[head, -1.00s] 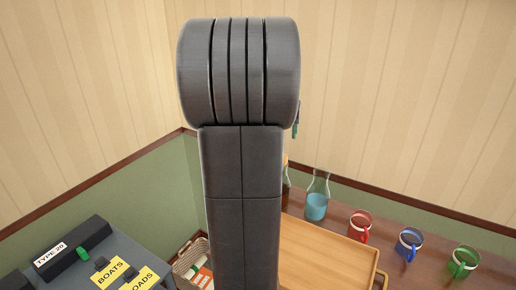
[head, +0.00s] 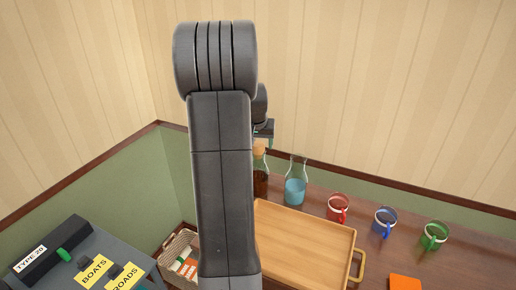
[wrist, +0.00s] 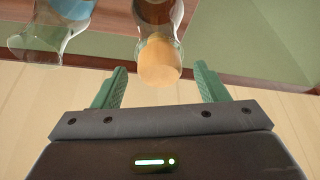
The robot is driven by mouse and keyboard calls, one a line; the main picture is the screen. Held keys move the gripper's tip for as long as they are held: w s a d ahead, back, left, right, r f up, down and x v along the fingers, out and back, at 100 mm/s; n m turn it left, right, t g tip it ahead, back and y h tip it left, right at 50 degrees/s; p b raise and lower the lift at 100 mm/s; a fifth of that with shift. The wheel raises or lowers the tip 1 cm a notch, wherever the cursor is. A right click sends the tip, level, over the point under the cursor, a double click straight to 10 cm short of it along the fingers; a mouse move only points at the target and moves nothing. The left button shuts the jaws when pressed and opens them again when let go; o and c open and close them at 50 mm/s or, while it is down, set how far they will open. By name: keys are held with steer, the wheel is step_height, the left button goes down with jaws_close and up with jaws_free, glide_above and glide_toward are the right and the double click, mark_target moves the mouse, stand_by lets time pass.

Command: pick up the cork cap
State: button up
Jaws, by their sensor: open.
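The cork cap (head: 259,149) sits on top of a dark brown bottle (head: 261,183), which my arm partly hides in the head view. In the wrist view the cork cap (wrist: 159,64) is a pale tan round plug on the bottle's glass neck (wrist: 158,22). My gripper (wrist: 160,70) is open, with one green finger on each side of the cap in the picture. A gap shows between the cap and each finger. In the head view my gripper (head: 264,130) is mostly hidden behind my arm, close above the cap.
A flask of blue liquid (head: 295,187) stands just right of the bottle. A wooden tray (head: 305,245) lies in front. A basket (head: 180,248) stands left of my arm. Walls close off the back.

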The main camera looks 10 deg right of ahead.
steer(key=shift+w+f, duration=0.15)
steer(key=shift+f, duration=0.3)
steer(key=c, duration=1.1)
steer(key=shift+o, duration=0.2)
